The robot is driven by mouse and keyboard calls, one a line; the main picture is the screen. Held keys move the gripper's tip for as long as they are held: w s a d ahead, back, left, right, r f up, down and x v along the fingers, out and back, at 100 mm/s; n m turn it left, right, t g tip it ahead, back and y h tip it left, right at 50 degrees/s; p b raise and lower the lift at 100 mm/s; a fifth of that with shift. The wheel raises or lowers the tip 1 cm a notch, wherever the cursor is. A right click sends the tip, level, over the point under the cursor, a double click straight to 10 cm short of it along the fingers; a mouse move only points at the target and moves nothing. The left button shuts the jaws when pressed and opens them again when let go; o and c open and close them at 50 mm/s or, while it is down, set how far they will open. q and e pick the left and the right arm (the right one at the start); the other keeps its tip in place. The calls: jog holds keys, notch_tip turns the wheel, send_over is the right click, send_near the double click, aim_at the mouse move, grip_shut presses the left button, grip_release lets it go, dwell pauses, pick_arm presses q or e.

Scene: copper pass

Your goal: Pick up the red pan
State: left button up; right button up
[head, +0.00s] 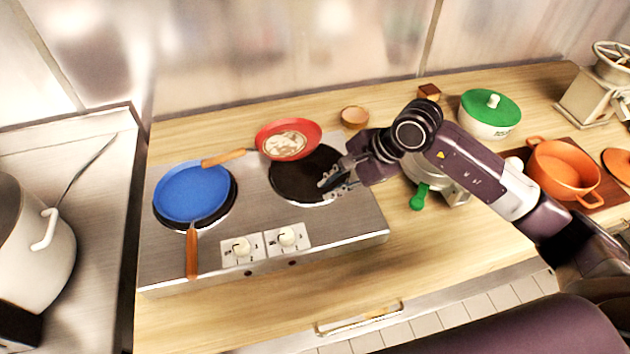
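The red pan (302,147) is at the back of the two-burner hotplate in the head view, over the rear edge of the right burner. It has a pale patch inside, and its wooden handle (224,157) points left. My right gripper (326,184) is over the right burner (290,180), in front and to the right of the red pan, apart from it. Its fingers look spread with nothing between them. My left gripper is not in view.
A blue pan (190,188) sits on the left burner, handle toward the front. A wooden bowl (355,117), a green-lidded pot (478,122) and an orange pot (552,172) stand to the right. A large pale pot (30,245) stands at far left. The counter front is clear.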

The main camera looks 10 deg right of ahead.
jog(key=shift+o, duration=0.9)
jog(key=shift+d+r, duration=0.1)
